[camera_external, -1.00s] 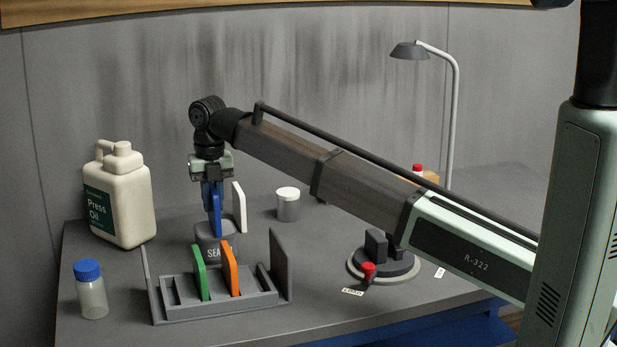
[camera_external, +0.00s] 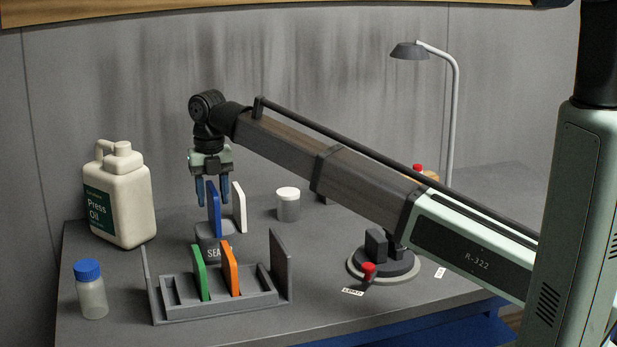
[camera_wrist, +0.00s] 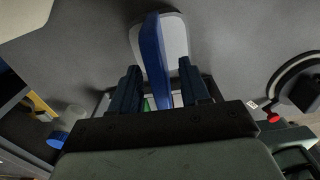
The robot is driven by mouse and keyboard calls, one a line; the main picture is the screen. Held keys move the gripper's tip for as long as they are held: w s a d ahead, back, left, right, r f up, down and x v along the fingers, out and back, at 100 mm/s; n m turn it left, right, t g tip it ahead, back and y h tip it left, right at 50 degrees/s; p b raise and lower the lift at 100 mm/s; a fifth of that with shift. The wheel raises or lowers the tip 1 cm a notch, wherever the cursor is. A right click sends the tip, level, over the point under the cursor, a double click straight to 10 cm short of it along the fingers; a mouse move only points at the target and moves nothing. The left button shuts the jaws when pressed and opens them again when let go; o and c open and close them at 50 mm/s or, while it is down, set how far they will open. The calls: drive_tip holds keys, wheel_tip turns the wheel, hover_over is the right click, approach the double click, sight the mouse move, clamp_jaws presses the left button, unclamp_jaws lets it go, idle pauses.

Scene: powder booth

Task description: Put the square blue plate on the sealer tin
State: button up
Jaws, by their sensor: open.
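The square blue plate (camera_external: 214,212) stands on edge, upright, at the sealer tin (camera_external: 208,246), with its lower edge at the tin's top. The grey tin stands behind the rack, its label partly hidden by the green plate. My gripper (camera_external: 211,192) is open above the blue plate, its fingers apart on either side of the plate's upper part. In the wrist view the blue plate (camera_wrist: 154,45) shows edge-on between the open fingers (camera_wrist: 159,72), with a gap on both sides. The exact contact between plate and tin is hard to see.
A grey rack (camera_external: 222,305) holds a green plate (camera_external: 201,272) and an orange plate (camera_external: 231,269). A white upright panel (camera_external: 240,207) stands just right of the blue plate. Around are an oil jug (camera_external: 118,200), a blue-capped bottle (camera_external: 91,295), a white-lidded jar (camera_external: 288,206) and a round fixture (camera_external: 384,262).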

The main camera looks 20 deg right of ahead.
wheel_tip(320, 180, up, 11)
drive_tip(key=shift+f, duration=0.1)
idle(0.3)
idle(0.4)
